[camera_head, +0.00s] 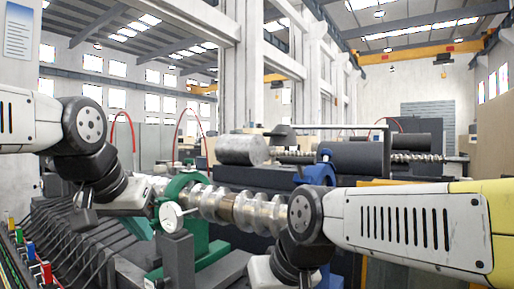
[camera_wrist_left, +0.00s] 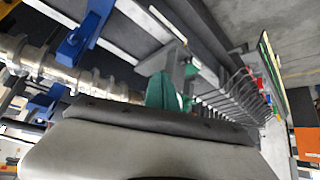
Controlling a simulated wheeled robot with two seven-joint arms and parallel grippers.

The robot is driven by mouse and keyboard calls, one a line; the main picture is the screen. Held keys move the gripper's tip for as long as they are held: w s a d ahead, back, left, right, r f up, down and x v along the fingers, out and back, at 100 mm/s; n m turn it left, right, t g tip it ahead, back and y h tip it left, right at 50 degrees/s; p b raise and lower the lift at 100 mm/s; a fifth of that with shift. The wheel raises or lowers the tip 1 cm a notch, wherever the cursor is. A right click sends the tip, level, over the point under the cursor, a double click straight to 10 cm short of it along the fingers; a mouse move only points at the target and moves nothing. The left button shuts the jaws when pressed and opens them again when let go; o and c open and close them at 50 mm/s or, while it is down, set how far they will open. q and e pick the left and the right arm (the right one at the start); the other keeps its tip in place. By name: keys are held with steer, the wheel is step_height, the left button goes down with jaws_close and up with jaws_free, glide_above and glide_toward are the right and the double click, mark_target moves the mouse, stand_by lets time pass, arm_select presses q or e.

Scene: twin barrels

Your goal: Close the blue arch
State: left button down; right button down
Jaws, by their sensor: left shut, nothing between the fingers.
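The blue arch (camera_head: 326,170) stands at the right part of the metal shaft (camera_head: 235,207) in the head view, partly hidden behind my right arm. Blue parts also show in the left wrist view, one upper left (camera_wrist_left: 80,40) and one lower (camera_wrist_left: 46,101) beside the shaft; I cannot tell which belongs to the blue arch. My left gripper (camera_head: 84,214) is at the left in the head view, shut and empty, well apart from the blue arch. My right wrist is at the bottom edge, and its fingers are out of view.
A green arch (camera_head: 183,197) stands at the shaft's left part, with a round dial (camera_head: 171,215) in front. Two barrels, one light (camera_head: 242,150) and one dark (camera_head: 354,158), lie behind. Coloured blocks (camera_head: 31,249) line the left edge, beside a ribbed dark bed.

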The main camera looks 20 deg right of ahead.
arm_select(q)
steer(key=w+d+r+m+h, duration=0.3)
steer(key=w+d+r, duration=0.1)
steer(key=d+r, duration=0.95)
steer(key=w+d+r+m+h, duration=0.3)
steer(key=d+r, duration=0.8)
steer(key=d, duration=0.5)
glide_above(286, 158)
steer(key=f, duration=0.5)
steer(key=shift+w+d+f, duration=0.15)
steer(key=shift+d+f, duration=0.2)
steer(key=shift+d, duration=0.05)
steer(key=shift+s+a+f, duration=0.1)
steer(key=shift+a+f, duration=0.1)
steer(key=shift+f, duration=0.25)
steer(key=shift+s+a+f, duration=0.1)
steer(key=shift+a+f, duration=0.1)
steer(key=shift+f, duration=0.25)
steer(key=shift+s+a+f, duration=0.15)
steer(key=shift+f, duration=0.8)
